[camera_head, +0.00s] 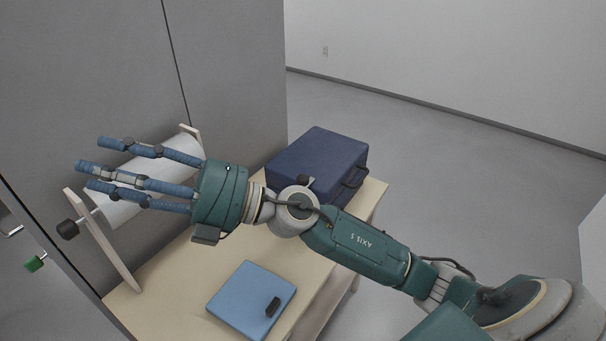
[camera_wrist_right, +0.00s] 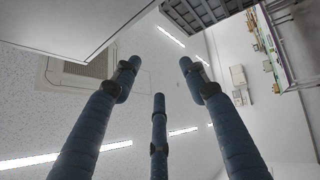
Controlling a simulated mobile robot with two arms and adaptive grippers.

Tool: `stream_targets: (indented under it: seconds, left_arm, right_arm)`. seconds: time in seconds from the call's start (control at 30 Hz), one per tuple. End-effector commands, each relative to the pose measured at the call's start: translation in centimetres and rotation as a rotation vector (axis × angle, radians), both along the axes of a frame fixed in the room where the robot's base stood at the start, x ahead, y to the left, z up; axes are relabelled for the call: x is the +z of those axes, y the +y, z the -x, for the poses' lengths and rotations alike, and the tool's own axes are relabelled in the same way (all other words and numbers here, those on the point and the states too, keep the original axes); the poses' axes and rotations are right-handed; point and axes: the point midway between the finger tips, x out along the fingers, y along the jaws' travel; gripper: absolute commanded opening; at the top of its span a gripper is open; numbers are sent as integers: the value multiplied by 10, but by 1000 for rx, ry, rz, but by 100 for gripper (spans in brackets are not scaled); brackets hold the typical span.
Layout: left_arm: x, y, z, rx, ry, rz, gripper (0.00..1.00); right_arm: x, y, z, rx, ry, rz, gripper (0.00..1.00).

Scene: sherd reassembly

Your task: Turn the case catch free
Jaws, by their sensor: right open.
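The dark navy case (camera_head: 318,155) stands shut on the wooden table, behind my right arm. My right gripper (camera_head: 92,165) has three blue fingers spread open and empty, pointing left, well to the left of the case. In the right wrist view the open fingers (camera_wrist_right: 158,85) show against ceiling and walls, with nothing between them. My left gripper is not in view.
A white roll (camera_head: 150,178) on a wooden stand with a black knob (camera_head: 68,229) lies beyond or beneath my right fingers. A light blue flat panel with a black grip (camera_head: 240,297) lies on the table's near part (camera_head: 175,290). Grey cabinet walls (camera_head: 225,70) rise behind.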

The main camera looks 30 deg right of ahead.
Motion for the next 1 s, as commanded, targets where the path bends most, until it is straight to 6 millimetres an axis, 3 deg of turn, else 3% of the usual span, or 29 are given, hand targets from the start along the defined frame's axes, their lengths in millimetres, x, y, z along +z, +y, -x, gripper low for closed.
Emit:
stream_targets:
  seconds: [0.07, 0.17, 0.2, 0.27, 0.33, 0.4, 0.5, 0.6, 0.73, 0.87, 1.0]
  left_arm:
    - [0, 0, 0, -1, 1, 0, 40]
    - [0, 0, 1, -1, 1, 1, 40]
    - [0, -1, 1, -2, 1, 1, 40]
    - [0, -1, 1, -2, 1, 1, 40]
    - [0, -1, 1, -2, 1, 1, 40]
    - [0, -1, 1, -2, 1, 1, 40]
    - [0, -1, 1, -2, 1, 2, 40]
    - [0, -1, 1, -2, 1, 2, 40]
    - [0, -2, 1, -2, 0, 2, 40]
    - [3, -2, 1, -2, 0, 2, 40]
    - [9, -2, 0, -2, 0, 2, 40]
  right_arm:
    - [-31, 22, 11, 112, -100, 290, 44]
    - [-95, 11, 5, 193, -134, 689, 44]
    - [-120, -9, -4, 200, -121, 854, 44]
    - [-153, -53, -23, 181, -71, 1097, 44]
    - [-175, -120, -45, 119, 28, 1350, 44]
    - [-181, -190, -59, 35, 151, 1554, 44]
    - [-171, -272, -66, -91, 319, 1742, 44]
    - [-158, -326, -63, -185, 448, 1843, 44]
    - [-150, -357, -57, -246, 535, 1898, 44]
    - [-159, -365, -59, -255, 554, 1908, 44]
    - [-181, -368, -67, -250, 553, 1907, 44]
